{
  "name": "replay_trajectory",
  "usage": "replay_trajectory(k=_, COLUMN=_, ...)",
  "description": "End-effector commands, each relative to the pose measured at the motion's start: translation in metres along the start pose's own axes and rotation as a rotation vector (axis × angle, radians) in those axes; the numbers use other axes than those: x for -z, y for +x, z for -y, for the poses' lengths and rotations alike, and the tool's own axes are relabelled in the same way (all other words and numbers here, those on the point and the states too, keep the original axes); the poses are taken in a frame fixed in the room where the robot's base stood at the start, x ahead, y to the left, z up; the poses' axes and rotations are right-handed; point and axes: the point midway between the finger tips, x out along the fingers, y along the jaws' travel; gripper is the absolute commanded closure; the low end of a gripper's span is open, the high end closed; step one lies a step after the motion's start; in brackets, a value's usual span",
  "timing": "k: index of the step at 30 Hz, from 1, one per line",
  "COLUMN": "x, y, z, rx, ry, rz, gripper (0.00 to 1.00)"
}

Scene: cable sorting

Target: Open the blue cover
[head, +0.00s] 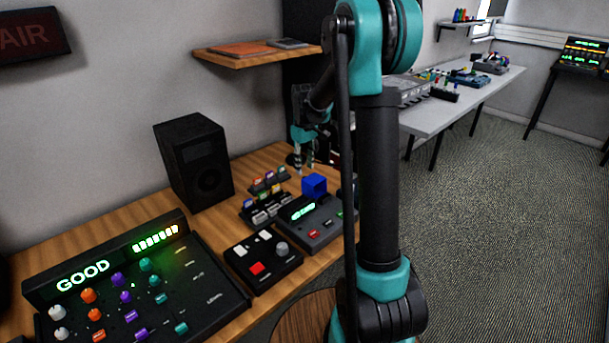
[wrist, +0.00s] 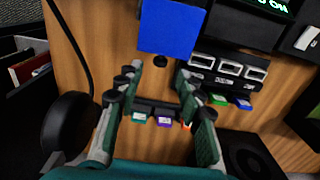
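The blue cover (head: 314,185) is a small box-like shape at the back edge of a black device with a green display (head: 308,214). In the wrist view the blue cover (wrist: 170,28) is a flat square at the top centre, just beyond my fingertips. I cannot tell what is under it. My gripper (head: 301,166) hangs above the table, behind and slightly left of the cover in the head view. In the wrist view my gripper (wrist: 158,68) is open, with a clear gap between its fingers and nothing held. The fingertips look apart from the cover, though the exact distance is unclear.
A rack of coloured-tag connectors (wrist: 158,112) lies below my fingers. A socket block (wrist: 228,70) sits right of the cover. A black cable (wrist: 68,32) runs at left. A speaker (head: 194,163), button box (head: 263,260) and mixer (head: 205,285) stand on the wooden table.

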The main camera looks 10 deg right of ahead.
Motion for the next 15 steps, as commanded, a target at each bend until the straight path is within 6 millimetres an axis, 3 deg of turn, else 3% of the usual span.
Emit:
replay_trajectory(k=6, x=0.0, y=0.032, z=0.0, rx=0.0, ry=0.0, rz=0.0, gripper=0.62)
replay_trajectory(k=15, x=0.0, y=0.044, z=0.0, rx=0.0, ry=0.0, rz=0.0, gripper=0.62)
